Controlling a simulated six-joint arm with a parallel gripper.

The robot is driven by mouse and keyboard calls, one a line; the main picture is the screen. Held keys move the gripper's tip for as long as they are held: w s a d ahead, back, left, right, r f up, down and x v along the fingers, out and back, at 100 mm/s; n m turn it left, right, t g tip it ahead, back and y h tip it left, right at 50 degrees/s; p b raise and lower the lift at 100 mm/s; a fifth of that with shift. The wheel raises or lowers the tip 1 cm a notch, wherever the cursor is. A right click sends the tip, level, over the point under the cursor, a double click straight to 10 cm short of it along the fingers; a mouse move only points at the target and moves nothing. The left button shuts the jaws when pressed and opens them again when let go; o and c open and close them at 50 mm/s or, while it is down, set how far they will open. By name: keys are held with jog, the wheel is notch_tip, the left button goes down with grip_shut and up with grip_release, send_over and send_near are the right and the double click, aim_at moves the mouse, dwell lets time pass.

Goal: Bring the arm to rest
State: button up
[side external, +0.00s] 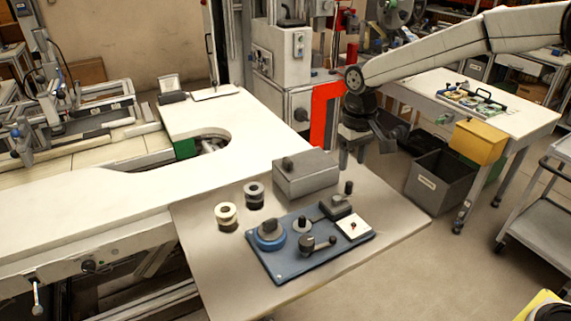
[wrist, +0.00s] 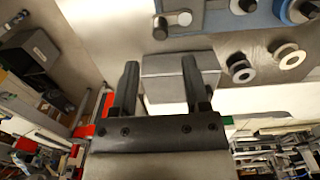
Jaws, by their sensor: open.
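My gripper (side external: 352,158) hangs in the air behind and to the right of the grey box on the table, touching nothing. In the wrist view my gripper (wrist: 160,75) has its two dark fingers wide apart with nothing held between them. The grey box (side external: 306,174) shows beyond the fingers in the wrist view (wrist: 180,67). Two reels, a pale one (side external: 226,213) and a darker one (side external: 254,193), stand on the table left of the box. A blue board (side external: 290,268) lies in front, bearing a blue reel (side external: 269,233), a small spindle and a crank-like part.
The grey table (side external: 400,215) has bare room to the right of the board. A white worktop (side external: 120,200) adjoins on the left. A red panel (side external: 325,115) stands behind my gripper. A dark bin (side external: 437,185) and a yellow box (side external: 478,142) are at right.

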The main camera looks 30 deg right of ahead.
jog(key=shift+s, duration=0.1)
jog(key=s+d+f+t, duration=0.1)
jog(key=s+d+f, duration=0.1)
jog(key=s, duration=0.7)
jog(key=s+d+f+t, duration=0.1)
jog(key=s+d+f, duration=0.2)
jog(key=s, duration=0.6)
jog(key=shift+s+d+f+t, duration=0.2)
jog(key=shift+s+f+t, duration=0.1)
jog(key=shift+f, duration=0.45)
